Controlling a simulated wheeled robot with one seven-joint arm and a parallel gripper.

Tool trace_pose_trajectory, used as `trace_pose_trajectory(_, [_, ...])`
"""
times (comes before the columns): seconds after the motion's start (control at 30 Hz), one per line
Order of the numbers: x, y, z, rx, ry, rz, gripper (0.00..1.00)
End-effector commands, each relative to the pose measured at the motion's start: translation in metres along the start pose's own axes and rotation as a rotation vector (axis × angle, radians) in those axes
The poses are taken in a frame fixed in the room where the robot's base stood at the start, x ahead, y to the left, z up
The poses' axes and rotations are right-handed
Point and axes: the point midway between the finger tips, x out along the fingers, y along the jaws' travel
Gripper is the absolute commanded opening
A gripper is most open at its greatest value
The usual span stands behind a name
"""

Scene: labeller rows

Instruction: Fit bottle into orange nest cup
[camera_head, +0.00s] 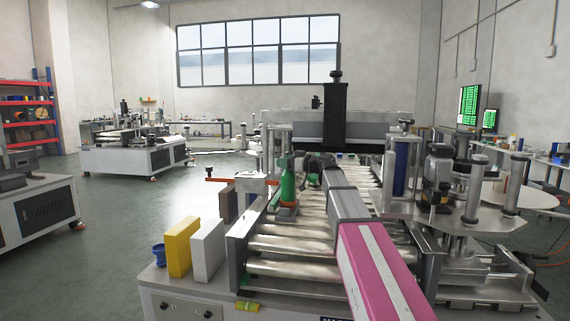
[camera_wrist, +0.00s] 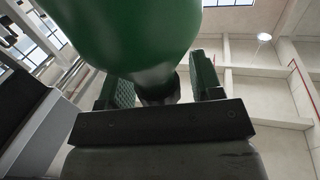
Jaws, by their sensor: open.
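The green bottle (camera_head: 288,184) stands upright on the roller conveyor, left of my arm. Its lower end is at the orange nest cup (camera_head: 287,210), whose rim shows around the bottle's base; how deep it sits cannot be told. My gripper (camera_head: 308,166) is right beside the bottle's upper part. In the wrist view the bottle (camera_wrist: 130,32) fills the upper middle, close to the camera. My gripper's two green-padded fingers (camera_wrist: 160,80) stand apart on either side of it there, open. The cup does not show in the wrist view.
The roller conveyor (camera_head: 285,245) runs beneath my arm. A yellow block (camera_head: 179,248) and a white block (camera_head: 207,250) stand at its left, with a blue spool (camera_head: 158,255) beside them. Metal posts and labeller parts (camera_head: 440,185) crowd the right side.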

Motion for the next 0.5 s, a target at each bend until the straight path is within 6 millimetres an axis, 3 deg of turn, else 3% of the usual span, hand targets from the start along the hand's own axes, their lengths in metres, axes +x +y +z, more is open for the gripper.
trace_pose_trajectory(0.5, [-0.094,-0.001,0.001,0.000,0.000,0.002,0.59])
